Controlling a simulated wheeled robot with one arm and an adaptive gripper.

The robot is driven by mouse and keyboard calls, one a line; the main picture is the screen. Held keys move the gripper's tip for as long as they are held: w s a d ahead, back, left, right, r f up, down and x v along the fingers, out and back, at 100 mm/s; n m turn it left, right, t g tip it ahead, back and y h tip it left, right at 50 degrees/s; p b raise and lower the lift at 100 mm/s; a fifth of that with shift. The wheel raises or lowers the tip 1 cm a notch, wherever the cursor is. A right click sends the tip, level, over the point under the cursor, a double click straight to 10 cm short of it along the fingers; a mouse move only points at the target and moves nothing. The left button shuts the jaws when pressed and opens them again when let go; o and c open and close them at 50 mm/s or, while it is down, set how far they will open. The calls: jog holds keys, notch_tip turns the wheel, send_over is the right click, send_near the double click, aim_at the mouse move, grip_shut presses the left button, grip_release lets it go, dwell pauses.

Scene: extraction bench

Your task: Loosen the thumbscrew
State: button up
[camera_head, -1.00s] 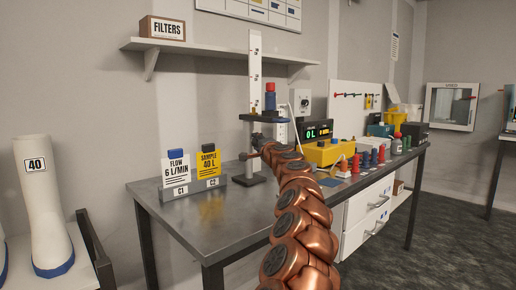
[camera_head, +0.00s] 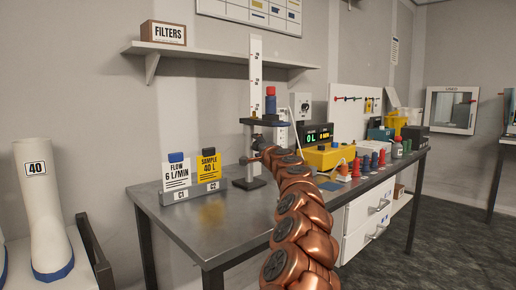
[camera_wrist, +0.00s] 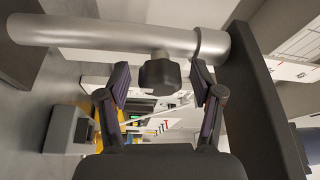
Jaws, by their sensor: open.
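The thumbscrew (camera_wrist: 160,73) is a dark faceted knob on a short stem against a silver post (camera_wrist: 105,35) in the wrist view. My gripper (camera_wrist: 160,84) is open, with one finger on each side of the knob. A gap shows between the knob and each finger, so they look apart. In the head view my gripper (camera_head: 257,146) is at the stand (camera_head: 252,183), just below its dark platform (camera_head: 263,122). The arm and gripper hide the thumbscrew there.
In the wrist view a dark plate (camera_wrist: 262,100) is close to the right finger. A yellow device (camera_head: 328,157) and several coloured cones are to the right.

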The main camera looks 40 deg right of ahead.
jog(key=shift+s, duration=0.1)
jog(key=r+v, duration=0.1)
jog(key=v, duration=1)
jog(key=shift+s+a+f, duration=0.2)
jog(key=shift+s+f, duration=0.2)
jog(key=shift+f, duration=0.1)
dwell(0.3)
jog(key=shift+w+a, duration=0.1)
dwell(0.5)
